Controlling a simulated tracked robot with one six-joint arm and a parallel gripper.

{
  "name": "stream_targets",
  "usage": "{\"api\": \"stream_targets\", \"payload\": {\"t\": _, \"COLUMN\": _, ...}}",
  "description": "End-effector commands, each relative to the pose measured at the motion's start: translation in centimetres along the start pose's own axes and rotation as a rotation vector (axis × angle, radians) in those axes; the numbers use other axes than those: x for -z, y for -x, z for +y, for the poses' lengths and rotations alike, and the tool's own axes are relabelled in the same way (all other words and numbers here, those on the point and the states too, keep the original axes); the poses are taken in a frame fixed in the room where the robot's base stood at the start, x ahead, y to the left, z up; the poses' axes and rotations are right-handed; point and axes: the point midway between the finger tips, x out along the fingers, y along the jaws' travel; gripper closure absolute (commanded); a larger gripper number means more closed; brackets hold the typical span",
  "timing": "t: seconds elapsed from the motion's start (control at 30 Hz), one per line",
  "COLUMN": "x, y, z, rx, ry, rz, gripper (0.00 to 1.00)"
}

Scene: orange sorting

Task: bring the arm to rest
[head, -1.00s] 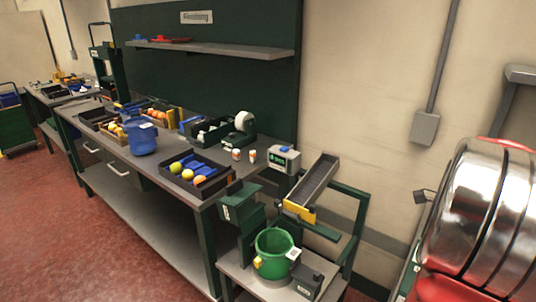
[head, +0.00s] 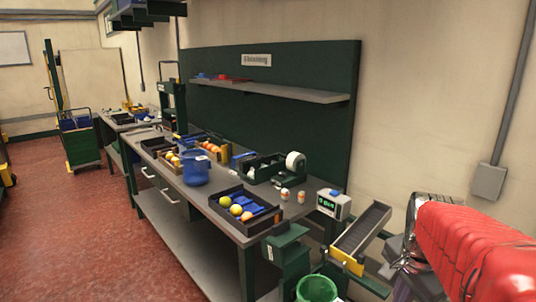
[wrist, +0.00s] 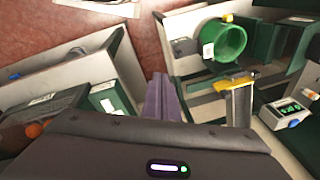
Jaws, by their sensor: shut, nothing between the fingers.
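My gripper (wrist: 160,98) shows in the wrist view with its two grey-purple fingers together and nothing between them. It is in the air, and the bench and the green bucket (wrist: 224,42) lie below and beyond it. In the head view my arm, with a red ribbed sleeve and silver parts, reaches in from the right edge. The fingertips cannot be made out there.
The workbench (head: 196,238) holds a dark tray (head: 262,221) of yellow and orange balls, a blue container (head: 195,172), a tape dispenser and a scale (head: 333,204). A sloping chute (head: 362,232) stands right of it, above the bucket (head: 317,289).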

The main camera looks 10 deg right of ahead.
Motion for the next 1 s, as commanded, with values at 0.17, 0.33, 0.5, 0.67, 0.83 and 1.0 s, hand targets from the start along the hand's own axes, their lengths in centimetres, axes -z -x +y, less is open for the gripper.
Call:
{"api": "stream_targets", "payload": {"t": 0.17, "x": -5.3, "y": 1.6, "z": -1.3, "rx": 0.064, "ry": 0.298, "rz": 0.018, "gripper": 1.00}}
{"api": "stream_targets", "payload": {"t": 0.33, "x": -9.9, "y": 2.7, "z": -1.6, "rx": 0.124, "ry": 0.577, "rz": 0.041, "gripper": 1.00}}
{"api": "stream_targets", "payload": {"t": 0.5, "x": -14.3, "y": 3.7, "z": -1.3, "rx": 0.187, "ry": 0.853, "rz": 0.069, "gripper": 1.00}}
{"api": "stream_targets", "payload": {"t": 0.67, "x": -18.2, "y": 4.4, "z": -0.5, "rx": 0.250, "ry": 1.111, "rz": 0.103, "gripper": 1.00}}
{"api": "stream_targets", "payload": {"t": 0.83, "x": -21.4, "y": 4.8, "z": 0.6, "rx": 0.311, "ry": 1.347, "rz": 0.141, "gripper": 1.00}}
{"api": "stream_targets", "payload": {"t": 1.0, "x": -22.7, "y": 5.0, "z": 1.1, "rx": 0.337, "ry": 1.452, "rz": 0.161, "gripper": 1.00}}
